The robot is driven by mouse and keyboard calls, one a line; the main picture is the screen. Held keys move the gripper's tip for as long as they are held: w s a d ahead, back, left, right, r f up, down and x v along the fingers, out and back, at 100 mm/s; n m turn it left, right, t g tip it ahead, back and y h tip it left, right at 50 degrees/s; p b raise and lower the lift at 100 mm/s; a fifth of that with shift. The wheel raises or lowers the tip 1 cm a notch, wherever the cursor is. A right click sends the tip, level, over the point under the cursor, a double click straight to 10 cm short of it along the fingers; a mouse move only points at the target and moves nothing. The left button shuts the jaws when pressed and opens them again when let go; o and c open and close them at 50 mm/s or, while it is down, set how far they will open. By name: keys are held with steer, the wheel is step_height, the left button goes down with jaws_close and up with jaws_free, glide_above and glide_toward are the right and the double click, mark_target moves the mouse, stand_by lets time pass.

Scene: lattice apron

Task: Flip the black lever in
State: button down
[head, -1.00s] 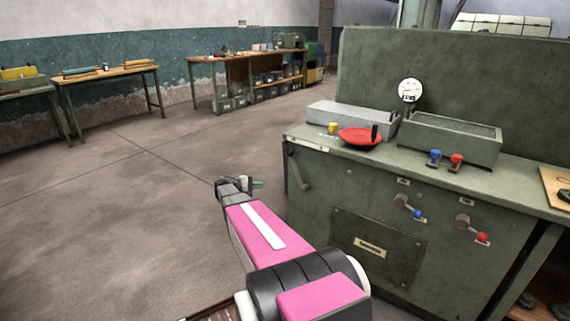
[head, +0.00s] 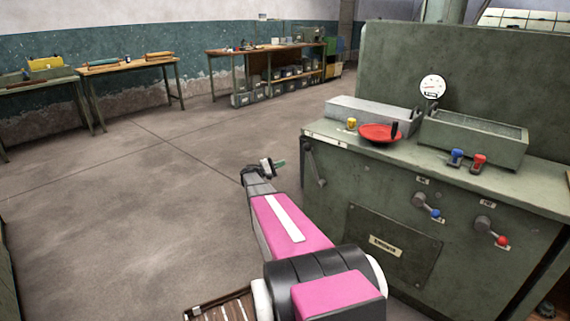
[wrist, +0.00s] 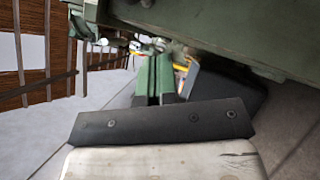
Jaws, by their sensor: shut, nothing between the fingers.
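A dark lever (head: 315,165) hangs on the left end of the green machine's front (head: 345,180), its arm pointing down and slightly right. Its tip is too small to tell its colour. A short black handle (head: 394,130) also stands upright at the edge of the red disc (head: 377,133) on the machine top. My gripper (head: 277,164) is left of the dark lever with a visible gap to it in the head view. Its green fingers show pressed together and empty in the wrist view (wrist: 154,78).
Blue-knobbed (head: 435,212) and red-knobbed (head: 501,240) levers sit on the machine front. Blue (head: 456,158) and red (head: 479,163) knobs, a yellow knob (head: 351,124) and a gauge (head: 431,88) are above. Open floor (head: 130,220) lies left; workbenches stand at the far wall.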

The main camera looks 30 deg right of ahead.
steer(key=s+d+r, duration=0.3)
steer(key=s+d, duration=0.1)
steer(key=d, duration=0.5)
steer(key=shift+d+r, duration=0.3)
steer(key=shift+s, duration=0.1)
steer(key=shift+s+d+r+m+t+y, duration=0.2)
steer(key=shift+s+d+r+m+y, duration=0.2)
steer(key=shift+s+d+m+y, duration=1.35)
steer(key=shift+s+d+r+m+t+y, duration=0.15)
steer(key=shift+s+r+m, duration=0.25)
steer(key=shift+s+m, duration=1.55)
steer(key=shift+s+d+r+m+t+y, duration=0.35)
steer(key=shift+s+d+m+y, duration=0.5)
steer(key=shift+s, duration=2.15)
steer(key=shift+s+g, duration=0.1)
steer(key=shift+g, duration=0.2)
